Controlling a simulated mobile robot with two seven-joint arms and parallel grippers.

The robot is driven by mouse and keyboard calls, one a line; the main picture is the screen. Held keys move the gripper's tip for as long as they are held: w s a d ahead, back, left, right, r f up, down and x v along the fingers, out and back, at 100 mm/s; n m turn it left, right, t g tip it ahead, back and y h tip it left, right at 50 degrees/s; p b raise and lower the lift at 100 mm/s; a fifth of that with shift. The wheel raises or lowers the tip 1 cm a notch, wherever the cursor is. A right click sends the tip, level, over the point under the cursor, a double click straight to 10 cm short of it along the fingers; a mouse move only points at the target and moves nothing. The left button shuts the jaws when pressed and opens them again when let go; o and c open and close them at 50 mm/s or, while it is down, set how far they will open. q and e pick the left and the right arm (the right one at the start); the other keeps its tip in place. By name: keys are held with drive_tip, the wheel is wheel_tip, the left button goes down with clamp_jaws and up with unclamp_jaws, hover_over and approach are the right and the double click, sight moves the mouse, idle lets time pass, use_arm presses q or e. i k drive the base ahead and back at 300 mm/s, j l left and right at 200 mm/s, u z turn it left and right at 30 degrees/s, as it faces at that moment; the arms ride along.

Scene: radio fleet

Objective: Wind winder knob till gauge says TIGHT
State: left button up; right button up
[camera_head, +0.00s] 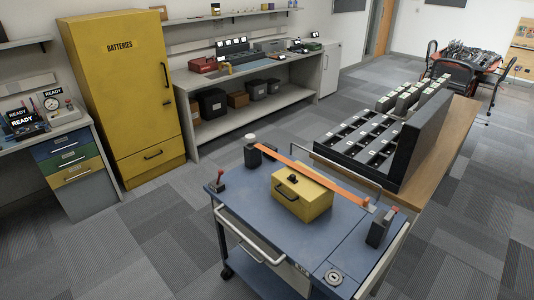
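A blue cart (258,219) stands in the foreground. An orange strap (335,183) runs across it, behind and above a yellow box (301,198) with a dark catch. The strap's left end meets a dark post (254,157) with a pale round knob (250,137) on top, which may be the winder knob. A dark block (379,230) with a red-tipped lever (395,209) stands near the strap's right end. A round dial (333,277) is set in the front right of the cart top; its reading is too small to tell. Neither of my grippers is in view.
A wooden table (446,149) with dark slotted racks (362,140) stands close behind the cart. A yellow BATTERIES cabinet (125,95) and benches line the wall. Signs at far left read READY, near a white dial (52,103). Carpet is clear left of the cart.

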sight(250, 138)
drive_tip(key=z, duration=0.4)
drive_tip(key=j+z, duration=0.2)
drive_tip(key=z, duration=0.2)
drive_tip(key=i+j+z, duration=0.1)
drive_tip(key=j+z, duration=0.15)
drive_tip(key=z, duration=0.15)
drive_tip(key=j+z, duration=0.2)
drive_tip(key=z, duration=0.2)
drive_tip(key=j+z, duration=0.2)
drive_tip(key=j, duration=0.15)
drive_tip(key=k+j+z, duration=0.2)
drive_tip(key=j+z, duration=0.2)
drive_tip(key=j, duration=0.25)
drive_tip(key=k+j+z, duration=0.1)
drive_tip(key=j, duration=0.25)
drive_tip(key=k+j+z, duration=0.2)
drive_tip(key=k+j, duration=0.2)
drive_tip(key=j, duration=0.2)
drive_tip(key=k+j, duration=0.15)
drive_tip(key=j, duration=0.15)
drive_tip(key=k+j, duration=0.15)
drive_tip(key=j, duration=0.2)
drive_tip(key=k+j, duration=0.15)
drive_tip(key=j, duration=0.95)
drive_tip(key=i+z, duration=0.05)
